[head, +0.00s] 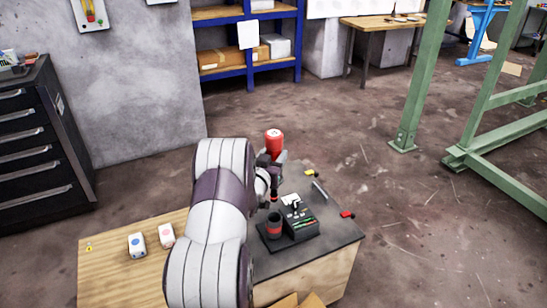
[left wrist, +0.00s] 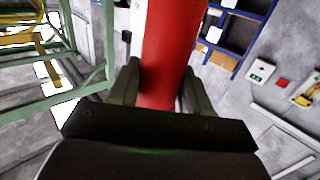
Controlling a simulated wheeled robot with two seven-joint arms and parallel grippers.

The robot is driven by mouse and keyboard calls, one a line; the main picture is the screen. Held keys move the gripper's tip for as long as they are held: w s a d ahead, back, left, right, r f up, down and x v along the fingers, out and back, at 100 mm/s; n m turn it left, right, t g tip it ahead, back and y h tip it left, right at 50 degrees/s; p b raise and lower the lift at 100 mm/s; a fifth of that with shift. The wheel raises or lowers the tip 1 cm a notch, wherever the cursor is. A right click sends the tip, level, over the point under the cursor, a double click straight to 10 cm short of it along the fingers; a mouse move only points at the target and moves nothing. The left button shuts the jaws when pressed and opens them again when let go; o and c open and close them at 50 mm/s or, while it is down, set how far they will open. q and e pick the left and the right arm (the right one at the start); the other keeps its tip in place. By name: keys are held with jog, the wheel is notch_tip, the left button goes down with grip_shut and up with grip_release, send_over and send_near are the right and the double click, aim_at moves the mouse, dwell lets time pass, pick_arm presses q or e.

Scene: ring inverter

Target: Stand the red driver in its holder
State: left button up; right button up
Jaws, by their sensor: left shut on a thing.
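The red driver (head: 274,142) is held above the far edge of the bench, its red handle uppermost and roughly upright in the head view. My left gripper (head: 268,162) is shut on it; in the left wrist view the red driver (left wrist: 172,55) passes between both fingers (left wrist: 165,88). A dark round cup (head: 273,230) with a reddish inside, which looks like the holder, stands on the dark mat below and nearer. The driver is apart from it. My right gripper is not in view.
A black device (head: 301,228) with a white top stands beside the cup. Small yellow-ended (head: 309,172) and red-ended (head: 347,214) items lie on the dark mat (head: 325,240). Two white blocks with blue (head: 137,245) and pink (head: 167,236) marks sit on the wooden part at left.

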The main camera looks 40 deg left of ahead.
aim_at(273, 200)
pick_arm(q)
jog(key=shift+f+b, duration=0.5)
jog(key=shift+b, duration=0.2)
notch_tip(273, 200, down, 15)
jog(key=b, duration=1.2)
jog(key=shift+f, duration=0.15)
jog(key=shift+f+b, duration=0.2)
jog(key=shift+b, duration=0.2)
jog(key=o, duration=1.3)
jog(key=shift+d, duration=0.1)
jog(key=shift+s+f, duration=0.15)
jog(key=shift+f, duration=0.05)
jog(key=p+v, duration=0.2)
jog(key=v, duration=1)
jog(key=shift+s+r+p, duration=0.15)
jog(key=shift+s+p, duration=0.1)
jog(key=shift+p, duration=0.05)
